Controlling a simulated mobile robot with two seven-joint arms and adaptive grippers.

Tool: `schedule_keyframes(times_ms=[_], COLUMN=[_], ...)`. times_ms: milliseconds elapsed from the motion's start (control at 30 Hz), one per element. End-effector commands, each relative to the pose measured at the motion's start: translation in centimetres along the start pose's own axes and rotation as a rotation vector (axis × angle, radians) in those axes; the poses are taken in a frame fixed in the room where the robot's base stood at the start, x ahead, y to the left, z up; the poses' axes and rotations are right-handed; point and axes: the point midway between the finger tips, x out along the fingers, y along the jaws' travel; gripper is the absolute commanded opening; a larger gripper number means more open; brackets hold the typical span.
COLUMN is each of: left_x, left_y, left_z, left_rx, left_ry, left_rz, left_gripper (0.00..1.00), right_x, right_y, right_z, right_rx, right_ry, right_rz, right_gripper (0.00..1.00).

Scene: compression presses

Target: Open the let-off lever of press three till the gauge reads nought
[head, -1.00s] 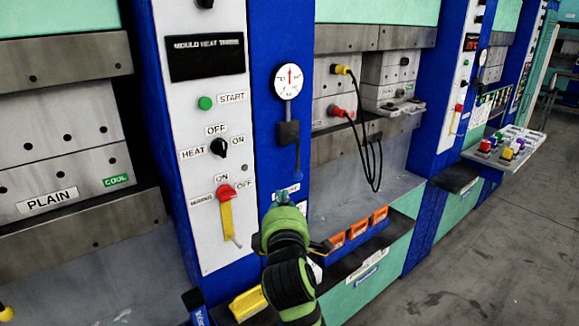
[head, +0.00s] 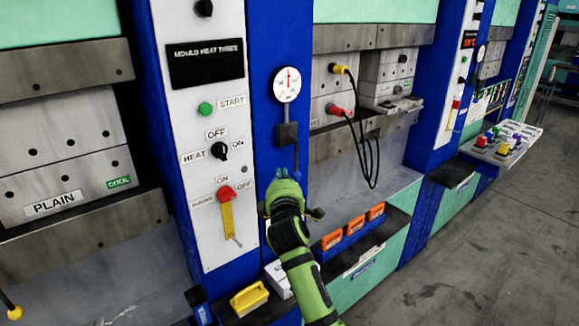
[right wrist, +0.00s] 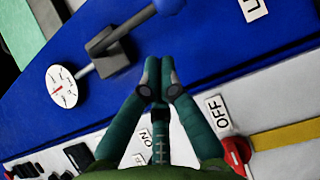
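The white round gauge (head: 286,84) is on the blue column of the press whose display reads "MOULD HEAT THREE". Its needle points about straight up; its numbers are too small to read. Below it a thin lever rod (head: 296,158) hangs from a dark grey block (head: 287,133). In the right wrist view the rod runs from the block (right wrist: 108,52) to a blue ball knob (right wrist: 168,5). My right gripper (head: 283,177) is in front of the rod's lower end and hides the knob in the head view. Its fingertips (right wrist: 160,80) are together and empty, apart from the knob. My left gripper is out of view.
A white panel left of the column carries a green start button (head: 206,109), a black heat knob (head: 219,150) and a red-knobbed yellow switch (head: 227,200). Orange pieces (head: 355,225) sit in a blue tray at right. A yellow block (head: 249,298) lies below.

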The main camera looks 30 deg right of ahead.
Motion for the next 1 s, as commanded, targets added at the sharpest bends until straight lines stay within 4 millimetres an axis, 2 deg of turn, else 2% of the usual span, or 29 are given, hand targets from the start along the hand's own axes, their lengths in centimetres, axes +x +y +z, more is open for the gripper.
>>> schedule_keyframes(times_ms=[33,267,667,1000], left_x=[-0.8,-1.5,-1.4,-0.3], left_y=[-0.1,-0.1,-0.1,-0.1], left_z=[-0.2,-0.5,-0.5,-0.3], left_rx=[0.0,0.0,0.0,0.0], left_ry=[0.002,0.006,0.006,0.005], left_rz=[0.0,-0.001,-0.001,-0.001], left_gripper=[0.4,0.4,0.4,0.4], right_x=[0.5,1.8,1.9,2.1], right_y=[0.4,0.1,0.0,-0.3], right_z=[0.7,1.9,2.0,2.4], right_rx=[-0.002,-0.001,-0.003,-0.099], right_ry=[-0.003,-0.001,0.0,0.0], right_rz=[-0.002,-0.002,0.002,0.065], right_gripper=[0.0,0.0,0.0,0.0])
